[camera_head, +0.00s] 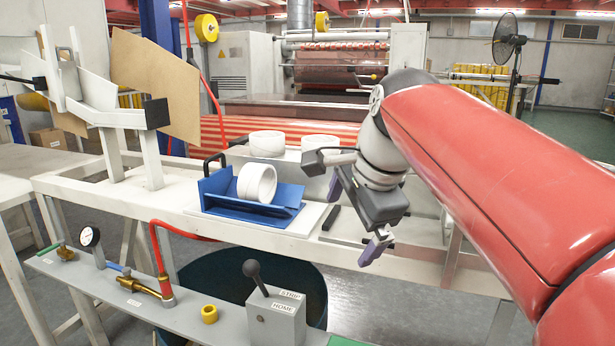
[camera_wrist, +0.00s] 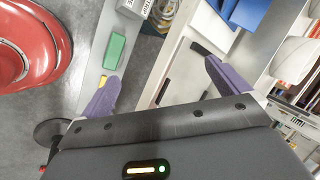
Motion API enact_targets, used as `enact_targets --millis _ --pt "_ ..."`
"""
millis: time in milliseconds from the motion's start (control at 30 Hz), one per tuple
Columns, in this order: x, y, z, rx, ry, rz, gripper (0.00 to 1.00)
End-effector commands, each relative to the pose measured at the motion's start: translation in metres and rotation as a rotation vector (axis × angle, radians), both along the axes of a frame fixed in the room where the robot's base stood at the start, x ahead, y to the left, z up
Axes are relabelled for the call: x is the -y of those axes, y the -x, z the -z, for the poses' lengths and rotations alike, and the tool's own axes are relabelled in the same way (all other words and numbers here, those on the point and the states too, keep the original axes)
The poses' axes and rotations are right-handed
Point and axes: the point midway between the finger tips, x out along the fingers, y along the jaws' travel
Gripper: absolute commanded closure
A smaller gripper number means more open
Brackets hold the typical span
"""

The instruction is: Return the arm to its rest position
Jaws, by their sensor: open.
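My gripper (camera_head: 356,217) is open, with its purple fingers spread wide and nothing between them. It hangs above the right part of the white bench (camera_head: 180,205), to the right of the blue cradle (camera_head: 240,207). My red arm reaches in from the right. In the wrist view my gripper (camera_wrist: 163,88) also shows open over the bench and a grey strip. A white roll (camera_head: 257,183) lies on its side in the blue cradle, apart from my gripper. A corner of the blue cradle shows at the top of the wrist view (camera_wrist: 245,12).
Two white rolls stand on a grey block behind the cradle, one at the left (camera_head: 267,144). A dark bin (camera_head: 225,275) stands below.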

Motion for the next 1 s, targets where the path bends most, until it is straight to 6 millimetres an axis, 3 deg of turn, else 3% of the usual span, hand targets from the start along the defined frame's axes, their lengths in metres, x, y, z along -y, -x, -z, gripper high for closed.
enact_targets --millis 300,500,667,1000 --pt "0.062 0.105 0.117 0.121 0.468 -0.614 0.0" --pt "0.083 0.149 0.179 0.147 0.65 -0.916 0.0" --pt "0.087 0.16 0.198 0.154 0.7 -1.009 0.0" --pt "0.087 0.161 0.199 0.152 0.701 -1.015 0.0"
